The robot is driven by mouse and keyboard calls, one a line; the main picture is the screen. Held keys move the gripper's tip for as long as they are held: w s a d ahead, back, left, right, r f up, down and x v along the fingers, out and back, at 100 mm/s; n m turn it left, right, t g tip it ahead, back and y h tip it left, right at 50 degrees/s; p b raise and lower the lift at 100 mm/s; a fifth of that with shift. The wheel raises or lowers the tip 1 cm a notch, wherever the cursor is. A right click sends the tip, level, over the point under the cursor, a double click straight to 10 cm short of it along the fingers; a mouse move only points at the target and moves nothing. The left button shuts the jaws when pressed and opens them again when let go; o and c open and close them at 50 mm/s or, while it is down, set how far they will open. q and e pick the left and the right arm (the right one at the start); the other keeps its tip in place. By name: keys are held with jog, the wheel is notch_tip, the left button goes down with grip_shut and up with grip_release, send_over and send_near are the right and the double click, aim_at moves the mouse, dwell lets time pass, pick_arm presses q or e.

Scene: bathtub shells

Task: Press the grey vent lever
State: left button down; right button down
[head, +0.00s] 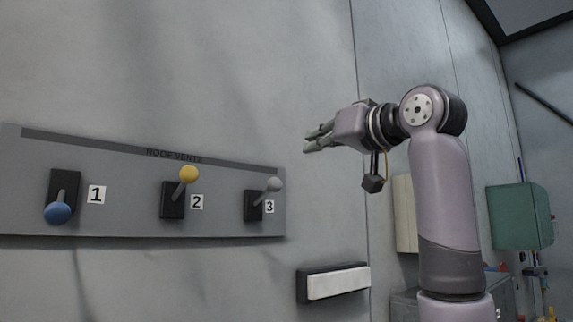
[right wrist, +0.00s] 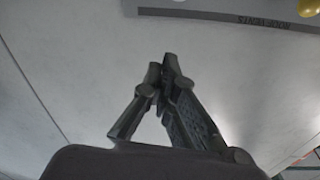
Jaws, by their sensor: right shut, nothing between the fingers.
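The grey vent lever (head: 273,185) is at the right end of a wall panel (head: 130,218) labelled ROOF VENTS, beside the number 3. Its knob points up, out from a black base (head: 253,206). My right gripper (head: 307,141) is shut and empty, up and to the right of the grey lever and apart from it. In the right wrist view its fingertips (right wrist: 162,68) come together in front of the wall. The grey lever cannot be made out in that view. My left gripper is not in view.
A blue lever (head: 57,212) points down by number 1. A yellow lever (head: 189,175) points up by number 2. A white bar on a dark mount (head: 335,283) sticks out below right of the panel. A green box (head: 519,217) hangs far right. The wall above the panel is clear.

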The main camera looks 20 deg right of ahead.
jog(key=r+p, duration=0.1)
jog(key=p, duration=0.6)
send_over(268, 193)
jog(key=s+d, duration=0.2)
jog(key=d, duration=0.1)
jog(key=f, duration=0.2)
jog(key=s+f, duration=0.1)
jog(key=f, duration=0.1)
jog(key=shift+a, duration=0.15)
jog(key=shift+s, duration=0.1)
